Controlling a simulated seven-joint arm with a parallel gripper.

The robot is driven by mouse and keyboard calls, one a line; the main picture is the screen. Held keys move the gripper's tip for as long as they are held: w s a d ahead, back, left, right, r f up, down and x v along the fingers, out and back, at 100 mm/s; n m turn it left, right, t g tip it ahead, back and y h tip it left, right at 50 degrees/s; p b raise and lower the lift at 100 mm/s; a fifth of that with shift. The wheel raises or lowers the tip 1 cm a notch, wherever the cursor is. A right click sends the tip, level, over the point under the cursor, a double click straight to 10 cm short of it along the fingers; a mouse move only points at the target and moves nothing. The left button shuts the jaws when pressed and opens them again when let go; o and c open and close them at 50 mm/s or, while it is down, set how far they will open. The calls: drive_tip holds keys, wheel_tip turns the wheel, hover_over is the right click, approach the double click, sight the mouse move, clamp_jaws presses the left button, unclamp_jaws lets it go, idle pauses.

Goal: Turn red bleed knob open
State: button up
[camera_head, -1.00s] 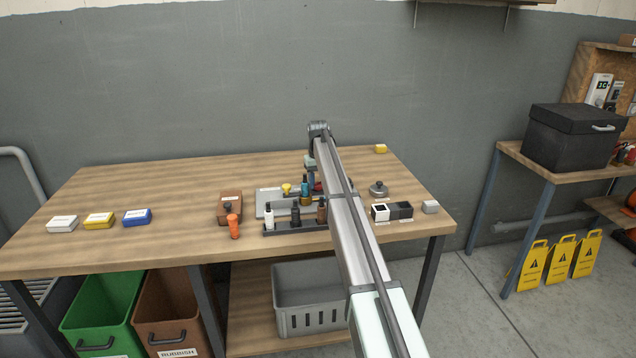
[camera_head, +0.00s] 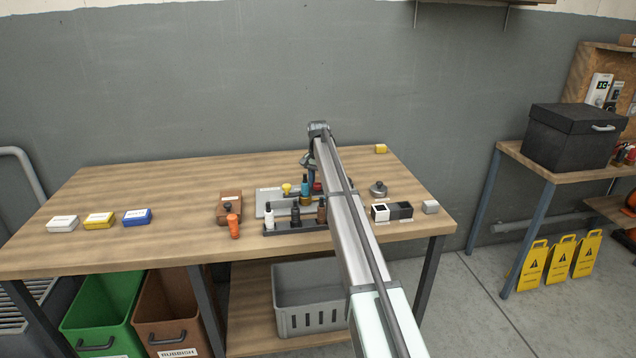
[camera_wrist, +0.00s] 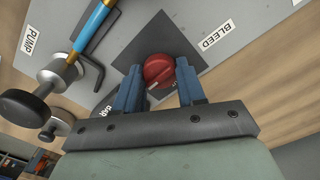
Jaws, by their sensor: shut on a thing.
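The red bleed knob (camera_wrist: 159,70) sits on a dark square patch of a grey plate (camera_wrist: 240,20), beside a label reading BLEED (camera_wrist: 216,34) in the wrist view. A pale mark shows on the knob. My gripper (camera_wrist: 158,88) has its two blue fingers on either side of the knob and is shut on it. In the head view, my gripper (camera_head: 308,168) is over the plate's right end, and a small part of red (camera_head: 317,187) shows beside my arm. My arm hides much of that end.
A blue and brass part by the PUMP label (camera_wrist: 34,38) and a dark round knob (camera_wrist: 22,107) lie left of the fingers. A bottle rack (camera_head: 285,232) stands in front of the plate. A metal lidded pot (camera_head: 378,189) is to the right.

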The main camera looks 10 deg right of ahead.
sight(318, 183)
idle(0.3)
drive_tip(key=o, duration=1.1)
drive_tip(key=shift+c, duration=0.2)
wheel_tip(318, 183, up, 14)
drive_tip(key=shift+s+f, duration=0.1)
